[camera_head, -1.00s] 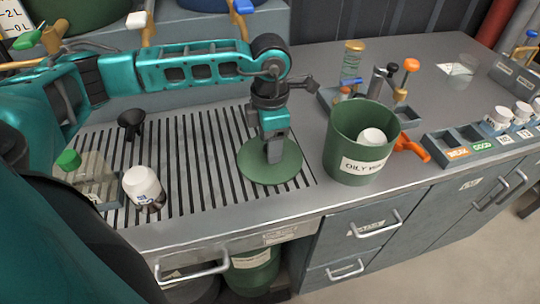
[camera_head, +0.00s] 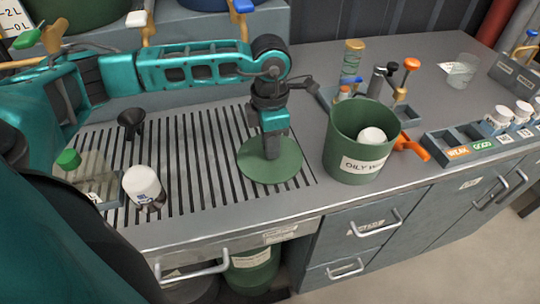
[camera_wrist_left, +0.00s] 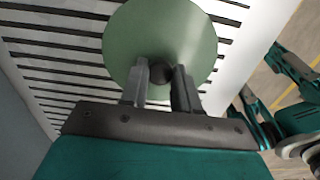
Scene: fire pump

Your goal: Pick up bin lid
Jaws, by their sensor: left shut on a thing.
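The bin lid (camera_head: 254,170) is a flat green disc with a dark knob at its middle. It lies on or just above the slatted drain grate, left of the green bin (camera_head: 341,157) labelled "OILY W...". My left gripper (camera_head: 271,152) points down at the lid's middle and is shut on its knob. In the left wrist view the lid (camera_wrist_left: 125,38) lies beyond the fingers (camera_wrist_left: 160,75), with the dark knob between them. I cannot tell whether the lid touches the grate. My right gripper is not in view.
A white ball-like item (camera_head: 371,136) shows inside the open bin. An orange-handled tool (camera_head: 412,148) lies right of the bin. Small racks (camera_head: 465,148) stand at right.

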